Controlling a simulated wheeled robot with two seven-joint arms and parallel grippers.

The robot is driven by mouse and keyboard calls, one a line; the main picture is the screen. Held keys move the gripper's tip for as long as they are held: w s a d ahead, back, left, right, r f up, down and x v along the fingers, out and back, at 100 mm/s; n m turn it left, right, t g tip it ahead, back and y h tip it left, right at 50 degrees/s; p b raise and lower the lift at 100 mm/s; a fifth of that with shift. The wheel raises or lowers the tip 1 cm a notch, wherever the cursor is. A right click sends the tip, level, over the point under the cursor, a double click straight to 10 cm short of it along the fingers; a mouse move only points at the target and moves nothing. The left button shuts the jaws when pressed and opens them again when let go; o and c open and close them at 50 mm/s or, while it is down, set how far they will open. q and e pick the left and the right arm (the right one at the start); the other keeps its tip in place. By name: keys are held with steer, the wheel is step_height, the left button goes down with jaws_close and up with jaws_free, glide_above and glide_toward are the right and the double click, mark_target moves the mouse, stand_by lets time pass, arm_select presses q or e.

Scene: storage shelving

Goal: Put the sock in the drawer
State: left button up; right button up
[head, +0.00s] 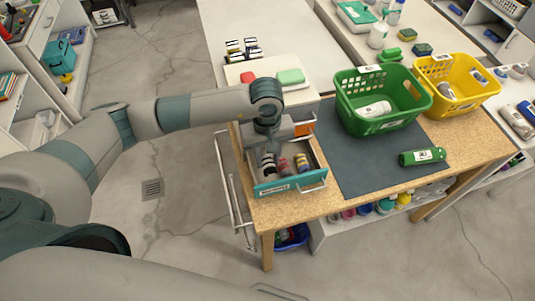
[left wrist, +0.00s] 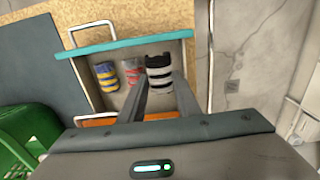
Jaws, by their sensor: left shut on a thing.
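The drawer (head: 290,188) with a teal front is pulled open at the left end of the wooden table; it also shows in the left wrist view (left wrist: 128,48). My left gripper (head: 268,150) reaches down into it. In the left wrist view its fingers (left wrist: 159,86) are shut on a black-and-white striped sock (left wrist: 159,70). The held sock (head: 268,164) is at the drawer's left side. A red-and-grey sock (left wrist: 132,72) and a blue-and-yellow sock (left wrist: 106,76) stand beside it in the drawer. I cannot tell whether the held sock touches the drawer floor. My right gripper is not in view.
A yellow basket (head: 440,68) is behind. Several striped socks (head: 243,48) lie on the white table (head: 285,30). Floor is clear left of the drawer.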

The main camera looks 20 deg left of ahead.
mark_target(267, 159)
arm_select(q)
steer(key=shift+f, duration=0.3)
steer(key=o, duration=1.1)
steer(key=shift+r, duration=0.1)
steer(key=shift+r+b, duration=0.4)
steer(key=shift+r, duration=0.15)
step_height(267, 159, up, 16)
steer(key=b, duration=0.5)
steer(key=shift+s, duration=0.15)
